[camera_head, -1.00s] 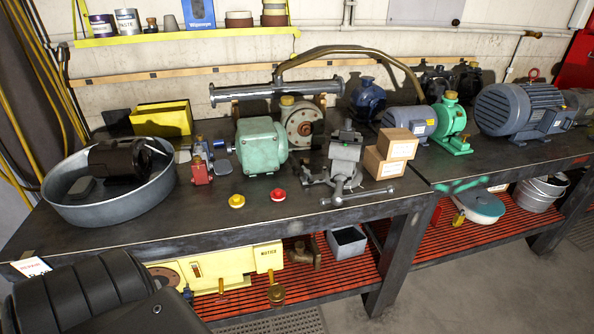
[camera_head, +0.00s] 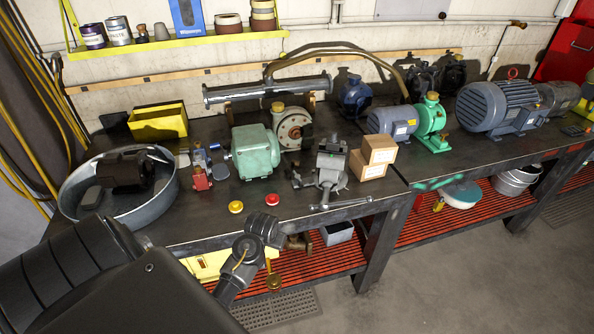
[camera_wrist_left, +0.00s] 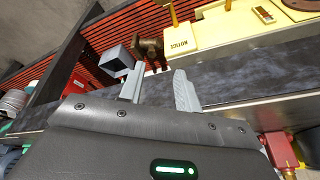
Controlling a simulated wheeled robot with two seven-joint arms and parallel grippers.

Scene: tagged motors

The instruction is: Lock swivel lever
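A grey bench vise (camera_head: 331,160) stands on the near bench edge, right of the green motor. Its long bar handle (camera_head: 340,203) lies across the front, and a small lever-like part (camera_head: 298,180) shows at the left of its base. I cannot tell for certain which part is the swivel lever. My left gripper (camera_wrist_left: 158,82) is open, with nothing between its two fingers in the left wrist view. In the head view its arm reaches in front of the bench edge, left of and nearer than the vise. The right gripper is not in view.
Cardboard boxes (camera_head: 377,150) stand right beside the vise. A green motor (camera_head: 255,152), a red button (camera_head: 272,199) and a yellow button (camera_head: 236,207) lie to its left. A yellow panel (camera_wrist_left: 225,35) is below the bench. The floor in front is clear.

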